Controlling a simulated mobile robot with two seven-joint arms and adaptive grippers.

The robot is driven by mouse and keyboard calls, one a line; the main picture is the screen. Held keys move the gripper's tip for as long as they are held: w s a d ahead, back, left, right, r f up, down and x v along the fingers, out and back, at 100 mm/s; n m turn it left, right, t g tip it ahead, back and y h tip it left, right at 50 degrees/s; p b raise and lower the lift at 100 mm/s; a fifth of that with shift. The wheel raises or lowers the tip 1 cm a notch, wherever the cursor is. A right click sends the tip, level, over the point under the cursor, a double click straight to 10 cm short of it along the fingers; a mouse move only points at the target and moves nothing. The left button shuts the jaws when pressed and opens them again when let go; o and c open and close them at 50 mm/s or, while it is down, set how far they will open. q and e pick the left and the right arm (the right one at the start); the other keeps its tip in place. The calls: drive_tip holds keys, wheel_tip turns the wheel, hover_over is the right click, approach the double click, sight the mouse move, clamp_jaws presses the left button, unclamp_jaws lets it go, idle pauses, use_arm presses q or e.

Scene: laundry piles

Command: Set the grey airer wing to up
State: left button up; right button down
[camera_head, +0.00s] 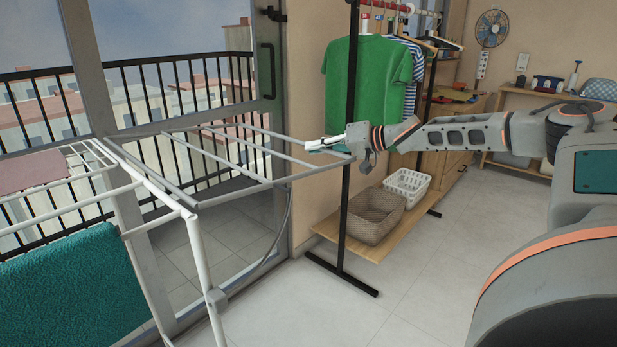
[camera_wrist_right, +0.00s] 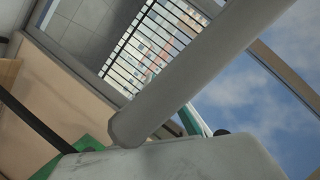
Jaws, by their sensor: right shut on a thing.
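The grey airer wing (camera_head: 265,186) is a frame of thin bars. In the head view it reaches out from the right side of the white airer (camera_head: 200,255) and stands out close to level. My right gripper (camera_head: 328,145) is shut on the outer end of the wing, its arm coming in from the right. In the right wrist view a grey bar (camera_wrist_right: 205,65) of the wing runs diagonally to a pale finger (camera_wrist_right: 190,160); the exact contact is partly hidden. My left gripper is not in view.
A teal towel (camera_head: 75,290) and a pink cloth (camera_head: 30,172) hang on the airer. A clothes rack with a green shirt (camera_head: 368,85) stands just behind my right gripper. A wicker basket (camera_head: 375,218) and a white basket (camera_head: 407,187) sit on its shelf. The right floor is clear.

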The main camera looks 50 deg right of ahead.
drive_tip(key=shift+n+h, duration=0.3)
drive_tip(key=shift+n, duration=0.2)
drive_tip(key=r, duration=0.5)
drive_tip(key=shift+d+r, duration=0.25)
drive_tip(key=shift+r, duration=0.15)
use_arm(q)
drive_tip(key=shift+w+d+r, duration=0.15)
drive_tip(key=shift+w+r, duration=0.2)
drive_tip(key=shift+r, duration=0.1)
use_arm(e)
drive_tip(key=shift+r, duration=0.6)
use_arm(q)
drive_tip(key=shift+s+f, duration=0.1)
use_arm(e)
drive_tip(key=shift+r, duration=0.15)
drive_tip(key=c, duration=2.1)
unclamp_jaws()
drive_tip(key=shift+c, duration=0.2)
drive_tip(key=shift+f, duration=0.25)
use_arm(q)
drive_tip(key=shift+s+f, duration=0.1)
use_arm(e)
drive_tip(key=v, duration=1.2)
drive_tip(key=shift+r, duration=0.2)
drive_tip(key=shift+r, duration=0.1)
